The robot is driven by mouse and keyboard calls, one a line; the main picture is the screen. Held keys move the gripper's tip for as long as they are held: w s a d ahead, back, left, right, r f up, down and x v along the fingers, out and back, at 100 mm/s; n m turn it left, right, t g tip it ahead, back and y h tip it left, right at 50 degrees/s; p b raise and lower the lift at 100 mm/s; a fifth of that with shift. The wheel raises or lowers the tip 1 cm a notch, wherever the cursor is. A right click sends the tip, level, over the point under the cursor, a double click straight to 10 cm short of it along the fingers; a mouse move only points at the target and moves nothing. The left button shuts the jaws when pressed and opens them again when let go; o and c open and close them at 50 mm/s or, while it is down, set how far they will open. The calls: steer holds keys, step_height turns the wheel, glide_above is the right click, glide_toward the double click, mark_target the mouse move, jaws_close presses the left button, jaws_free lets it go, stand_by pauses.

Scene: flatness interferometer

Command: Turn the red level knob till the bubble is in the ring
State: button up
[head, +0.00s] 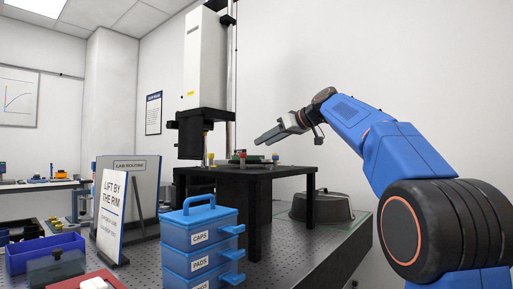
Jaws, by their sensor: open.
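The interferometer (206,65) is a tall white housing on a column, with a black stage table (222,170) below it. Small coloured knobs stand on the stage around a low green and dark part (247,157). A reddish knob (243,154) shows near the middle, but at this size I cannot tell surely which one is the red level knob. The bubble and its ring cannot be made out.
Blue stacked boxes (201,240) labelled CAPS and PADS stand in front of the stage. A "LIFT BY THE RIM" sign (111,212), a purple bin (45,252) and a red item (88,282) are at left. A dark round tub (322,207) sits behind right.

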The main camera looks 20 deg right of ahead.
steer(key=v, duration=0.6)
steer(key=shift+s+d, duration=0.2)
steer(key=s+a+f+m+g+h, duration=0.1)
steer(key=s+f+m+g+h, duration=0.1)
steer(key=s+f, duration=1.2)
steer(key=s+a+f+m+g+h, duration=0.1)
steer(key=s+f+m+g+h, duration=0.1)
steer(key=s+f, duration=1.2)
steer(key=s+a+f+m+g+h, duration=0.1)
steer(key=s+f+m+g+h, duration=0.1)
steer(key=s+f, duration=1.3)
step_height(320, 180, down, 14)
steer(key=shift+a+r+m+h, duration=0.1)
steer(key=shift+a+m+h, duration=0.15)
steer(key=shift+m+h, duration=0.5)
